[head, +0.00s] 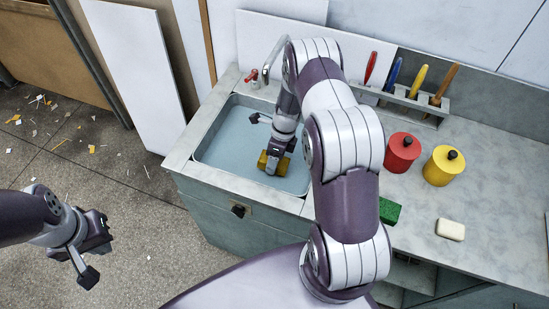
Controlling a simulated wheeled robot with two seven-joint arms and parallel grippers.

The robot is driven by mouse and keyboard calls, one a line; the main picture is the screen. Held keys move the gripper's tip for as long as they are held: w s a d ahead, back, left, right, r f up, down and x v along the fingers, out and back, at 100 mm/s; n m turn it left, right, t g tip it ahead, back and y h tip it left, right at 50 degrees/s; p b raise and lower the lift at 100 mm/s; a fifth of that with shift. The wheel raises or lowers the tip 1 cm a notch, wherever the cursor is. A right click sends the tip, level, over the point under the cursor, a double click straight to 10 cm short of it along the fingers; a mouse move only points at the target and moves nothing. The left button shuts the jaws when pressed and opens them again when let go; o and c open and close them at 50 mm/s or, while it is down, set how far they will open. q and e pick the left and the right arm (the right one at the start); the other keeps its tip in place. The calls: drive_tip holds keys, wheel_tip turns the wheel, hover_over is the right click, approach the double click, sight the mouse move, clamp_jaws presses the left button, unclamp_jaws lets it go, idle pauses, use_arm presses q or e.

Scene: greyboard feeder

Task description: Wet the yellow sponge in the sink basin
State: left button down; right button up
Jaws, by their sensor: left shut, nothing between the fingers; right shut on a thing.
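The yellow sponge (282,167) is down inside the sink basin (215,150), near its front right part. My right gripper (273,164) reaches into the basin and is shut on the sponge, hiding part of it. The basin has a pale blue-grey inside; I cannot tell how deep the sponge sits in any water. A tap (268,66) with a red handle stands at the back of the basin. My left gripper (84,262) is shut and empty, over the floor at the left, away from the counter.
On the counter (492,200) stand a red canister (402,152) and a yellow canister (443,166). A green sponge (389,211) and a pale soap bar (450,229) lie nearer the front. A rack (412,101) holds several coloured-handled tools. Scraps litter the floor.

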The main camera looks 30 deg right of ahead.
drive_tip(key=shift+r+p, duration=3.7)
drive_tip(key=shift+r, duration=0.8)
wheel_tip(320, 180, up, 4)
drive_tip(key=p, duration=0.3)
drive_tip(key=shift+p, duration=0.3)
